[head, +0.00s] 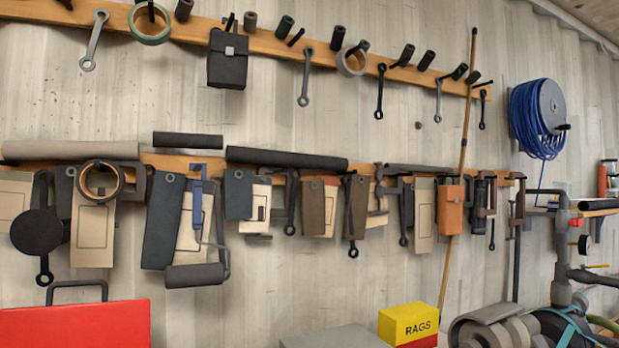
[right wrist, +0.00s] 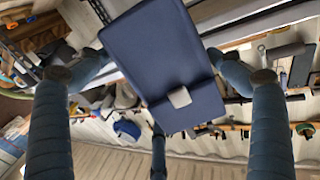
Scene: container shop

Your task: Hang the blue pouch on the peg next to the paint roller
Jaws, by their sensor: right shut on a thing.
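The blue pouch (right wrist: 165,60) is dark navy with a grey clasp and fills the upper middle of the right wrist view. My right gripper (right wrist: 163,78) is shut on it, with padded fingers on both sides; the exact contact is hard to see. The paint roller (head: 195,275) hangs from the lower wooden rail in the head view, blue handle up and dark sleeve down. Dark flat pieces hang close on both sides of it, a long one (head: 163,222) at left and a shorter one (head: 238,195) at right. Neither gripper shows in the head view.
The lower rail is crowded with hanging tools and cards. The upper rail (head: 270,45) carries a black pouch (head: 228,60), tape rolls, wrenches and several bare pegs. A red box (head: 75,325) and a yellow rags box (head: 408,322) stand below. A wooden pole (head: 463,130) leans at right.

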